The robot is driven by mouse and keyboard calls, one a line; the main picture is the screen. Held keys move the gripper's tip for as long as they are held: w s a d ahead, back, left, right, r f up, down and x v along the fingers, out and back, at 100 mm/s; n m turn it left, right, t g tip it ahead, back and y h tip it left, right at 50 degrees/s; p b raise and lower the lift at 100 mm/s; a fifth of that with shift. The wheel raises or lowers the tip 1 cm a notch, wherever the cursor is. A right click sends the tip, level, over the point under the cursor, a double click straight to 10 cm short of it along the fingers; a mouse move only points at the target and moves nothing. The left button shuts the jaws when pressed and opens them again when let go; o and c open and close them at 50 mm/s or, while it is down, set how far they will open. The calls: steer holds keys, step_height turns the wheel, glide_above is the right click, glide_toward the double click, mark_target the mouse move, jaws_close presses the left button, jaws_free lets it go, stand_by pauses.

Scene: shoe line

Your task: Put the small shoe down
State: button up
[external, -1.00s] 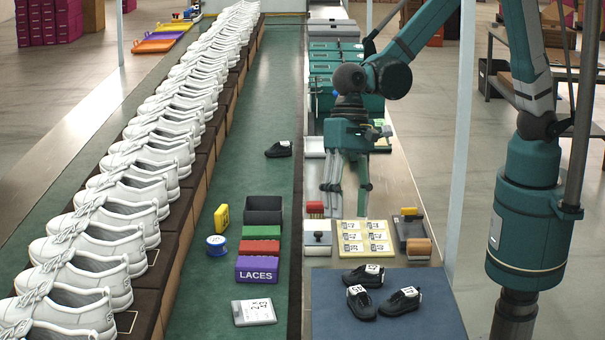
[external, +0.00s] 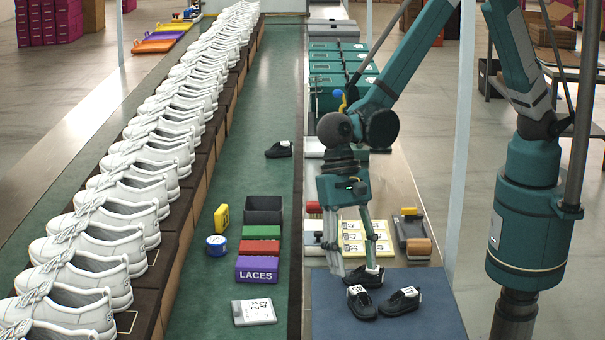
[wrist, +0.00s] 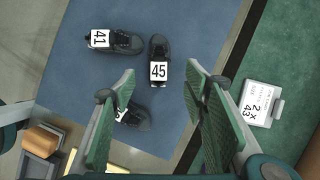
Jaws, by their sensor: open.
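Three small black shoes rest on the blue mat (external: 420,325). One with a tag reading 45 (external: 362,303) is in front; in the wrist view this shoe (wrist: 158,48) shows just beyond the fingertips. One tagged 41 (external: 402,302) lies to its right. A third shoe (external: 365,278) is behind, partly covered by my fingers; in the wrist view this shoe (wrist: 136,116) is partly behind the left finger. My gripper (external: 356,268) is open and empty, pointing down over the mat's back part. Another small black shoe (external: 279,149) lies on the green belt.
White shoes (external: 105,243) line a rack at left. A purple LACES box (external: 257,269), other small boxes and a white labelled card (external: 254,312) sit on the green belt. A yellow label tray (external: 366,236) and brushes (external: 412,235) stand behind the mat.

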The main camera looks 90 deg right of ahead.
mark_target(360, 291)
steer(key=shift+f, duration=0.1)
steer(key=shift+x, duration=1.2)
steer(key=shift+f, duration=0.1)
steer(key=shift+b+x, duration=0.9)
steer(key=shift+x, duration=1.6)
steer(key=shift+s+a, duration=0.15)
steer(key=shift+s, duration=0.05)
steer(key=shift+c, duration=0.7)
steer(key=c, duration=0.9)
steer(key=shift+r, duration=0.2)
steer(key=shift+c, duration=0.2)
steer(key=shift+r+p, duration=1)
steer(key=shift+r, duration=3.9)
